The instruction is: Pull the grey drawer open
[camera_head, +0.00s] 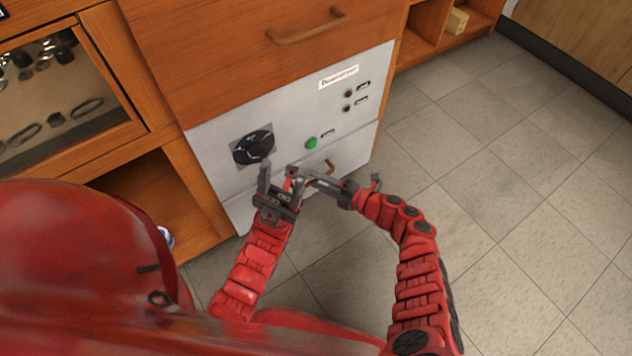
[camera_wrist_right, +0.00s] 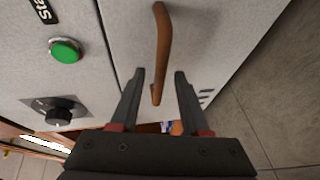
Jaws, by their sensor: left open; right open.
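The grey drawer (camera_head: 356,156) is the lower part of the grey front and looks shut. Its brown bar handle (camera_head: 330,166) is partly hidden by my grippers in the head view. In the right wrist view, the handle (camera_wrist_right: 161,40) stands out from the drawer face (camera_wrist_right: 210,40). My right gripper (camera_wrist_right: 159,72) is open, and one end of the handle shows between its fingers; I cannot tell whether they touch it. In the head view, my right gripper (camera_head: 308,177) reaches in from the right. My left gripper (camera_head: 281,174) is open and empty, close beside it, fingers pointing up.
A black dial (camera_head: 254,148) and a green button (camera_head: 311,143) are on the grey panel above the drawer. A wooden drawer with a handle (camera_head: 307,27) is higher up. A glass-fronted case (camera_head: 50,90) is at the left. The tiled floor (camera_head: 500,170) at the right is clear.

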